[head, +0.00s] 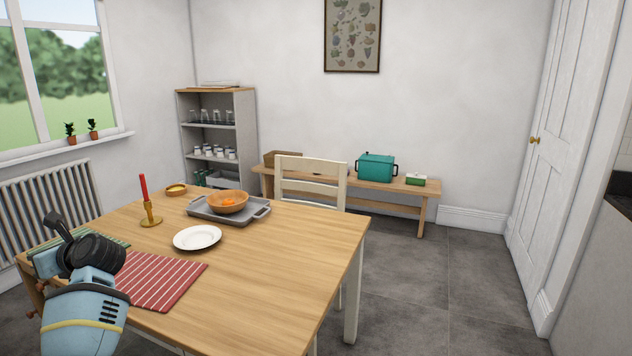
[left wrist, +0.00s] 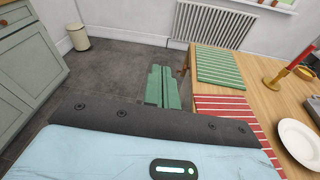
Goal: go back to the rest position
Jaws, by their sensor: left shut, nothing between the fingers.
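My left gripper (left wrist: 162,72) shows in the left wrist view as two green fingers side by side, shut and empty. They appear over the grey floor just left of the table's edge. In the head view my left arm comes in at the lower left, by the near left part of the wooden table (head: 275,250); its fingers cannot be made out clearly there. My right gripper is in neither view.
On the table are a red striped mat (head: 165,280), a green striped mat (left wrist: 218,66), a white plate (head: 198,237), a red candle in its holder (head: 150,215) and a grey tray (head: 255,217) with a wooden bowl (head: 228,201). A chair (head: 312,180) stands behind. The table's right part is clear.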

